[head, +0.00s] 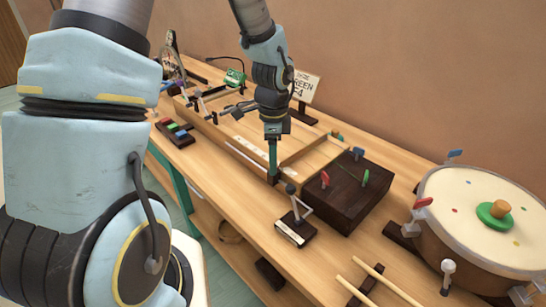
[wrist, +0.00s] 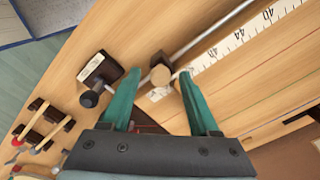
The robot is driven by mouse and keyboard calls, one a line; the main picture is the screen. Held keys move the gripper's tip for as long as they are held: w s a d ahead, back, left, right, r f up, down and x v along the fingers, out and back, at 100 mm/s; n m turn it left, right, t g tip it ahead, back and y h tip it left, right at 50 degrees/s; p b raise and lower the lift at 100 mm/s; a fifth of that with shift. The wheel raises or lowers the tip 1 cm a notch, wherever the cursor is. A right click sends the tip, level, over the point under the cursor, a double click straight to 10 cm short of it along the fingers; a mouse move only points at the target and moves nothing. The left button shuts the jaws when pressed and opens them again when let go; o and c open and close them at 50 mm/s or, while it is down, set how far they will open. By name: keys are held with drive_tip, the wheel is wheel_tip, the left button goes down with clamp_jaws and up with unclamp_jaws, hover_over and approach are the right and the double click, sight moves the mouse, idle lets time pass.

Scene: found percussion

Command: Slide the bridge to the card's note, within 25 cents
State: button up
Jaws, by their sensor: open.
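My gripper (head: 272,178) points down over the right part of a long wooden stringed box (head: 215,130) on the bench. In the wrist view its two teal fingers (wrist: 156,88) are open and apart, with nothing held. A round wooden knob (wrist: 160,74) shows between and just beyond the fingertips, by the end of a metal rod (wrist: 212,32). A white numbered scale (wrist: 245,35) runs beside the rod, reading 40 and 44. I cannot tell which part is the bridge.
A dark block with coloured pegs (head: 345,195) stands close right of my gripper. A small labelled stand with a ball-topped lever (head: 295,230) is in front. A drum (head: 485,220) and wooden sticks (head: 385,285) lie farther right. Coloured blocks (head: 175,131) sit at left.

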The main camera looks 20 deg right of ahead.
clamp_jaws()
idle(0.4)
idle(0.9)
